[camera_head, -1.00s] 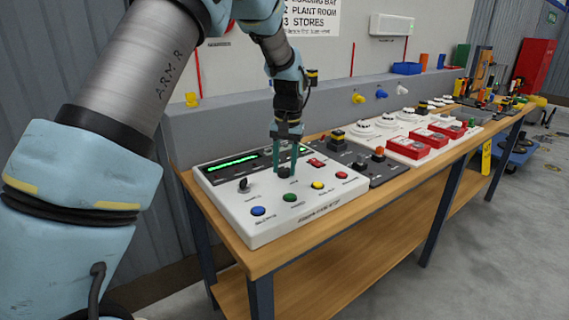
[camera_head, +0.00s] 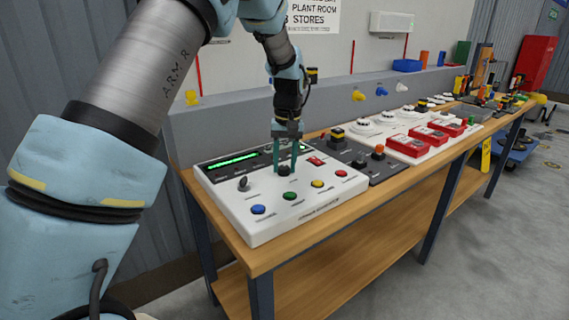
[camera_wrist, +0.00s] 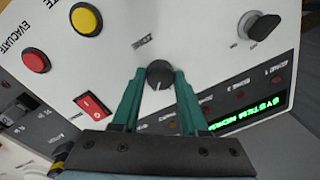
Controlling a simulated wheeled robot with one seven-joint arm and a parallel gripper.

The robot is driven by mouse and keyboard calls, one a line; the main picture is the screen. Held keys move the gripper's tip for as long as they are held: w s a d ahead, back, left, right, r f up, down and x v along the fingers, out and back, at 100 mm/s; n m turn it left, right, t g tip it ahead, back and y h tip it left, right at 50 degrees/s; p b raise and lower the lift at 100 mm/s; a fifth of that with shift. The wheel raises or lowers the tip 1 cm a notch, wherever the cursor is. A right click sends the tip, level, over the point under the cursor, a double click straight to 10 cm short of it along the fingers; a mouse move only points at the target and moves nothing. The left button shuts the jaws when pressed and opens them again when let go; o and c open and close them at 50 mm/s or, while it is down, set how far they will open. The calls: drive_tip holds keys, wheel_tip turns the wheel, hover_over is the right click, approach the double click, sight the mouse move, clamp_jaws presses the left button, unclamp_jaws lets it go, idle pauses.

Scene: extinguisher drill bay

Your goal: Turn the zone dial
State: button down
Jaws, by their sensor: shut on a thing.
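The zone dial (camera_wrist: 159,75) is a small dark round knob with a pale pointer mark, on the white control panel (camera_head: 225,215). My gripper (camera_wrist: 160,85) points down at it, with its two green fingers on either side of the knob, shut on it. In the head view my gripper (camera_head: 285,165) stands upright over the panel, and the dial (camera_head: 284,170) shows as a dark spot between the fingertips.
The panel also carries a key switch (camera_head: 243,184), a green lit display (camera_head: 232,160), a red rocker switch (camera_head: 315,161) and coloured buttons, including blue (camera_head: 258,209) and red (camera_head: 341,173). Dark button boxes and red call points (camera_head: 408,146) stand to the right on the wooden bench (camera_head: 345,205).

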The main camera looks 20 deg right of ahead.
sight(286, 167)
drive_tip(key=shift+c, duration=2.2)
unclamp_jaws()
wheel_tip(286, 167, up, 11)
drive_tip(key=b, duration=0.2)
drive_tip(key=shift+d, duration=0.3)
drive_tip(key=shift+f, duration=0.15)
drive_tip(key=a+f+n, duration=0.1)
drive_tip(key=a+f, duration=0.1)
drive_tip(key=a, duration=0.8)
drive_tip(key=a+f+n, duration=0.1)
drive_tip(key=a+f, duration=0.2)
drive_tip(key=a, duration=0.8)
drive_tip(key=s+a+f, duration=0.2)
drive_tip(key=s+a, duration=0.3)
drive_tip(key=a, duration=0.3)
drive_tip(key=s+a+f+n+t, duration=0.1)
drive_tip(key=s+a+f, duration=0.2)
drive_tip(key=s+a, duration=0.3)
drive_tip(key=shift+s+a+h, duration=0.2)
drive_tip(key=shift+a+h, duration=0.2)
drive_tip(key=shift+a, duration=0.8)
